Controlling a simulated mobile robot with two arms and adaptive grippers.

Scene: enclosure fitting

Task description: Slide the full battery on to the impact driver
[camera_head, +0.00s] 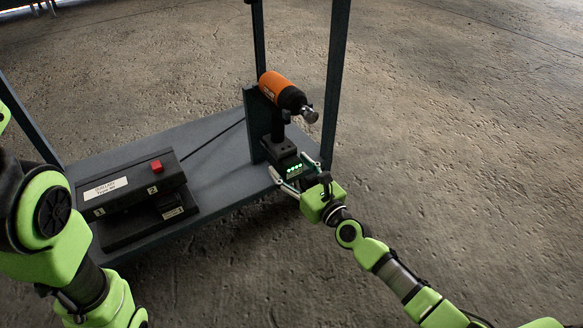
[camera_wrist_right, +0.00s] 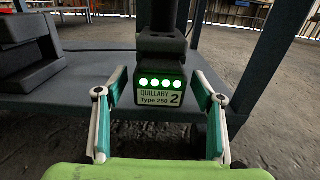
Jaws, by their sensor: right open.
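The impact driver (camera_head: 283,91), orange and black, is held against a dark upright bracket, its nose pointing right. A black battery (camera_head: 291,167) with several lit green lights is at the foot of its handle. In the right wrist view the battery (camera_wrist_right: 160,88) reads "Quillaby Type 250 2" and sits directly under the handle, with no clear gap. My right gripper (camera_head: 300,175) is open, its fingers on either side of the battery. In the right wrist view both fingers (camera_wrist_right: 160,105) stand apart from it. My left arm shows at the left edge; its gripper is out of view.
A black charger (camera_head: 125,185) with a red button and numbered slots stands on the left of the grey shelf (camera_head: 218,160). Dark posts (camera_head: 336,80) rise at the shelf's corners. Open concrete floor lies to the right and in front.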

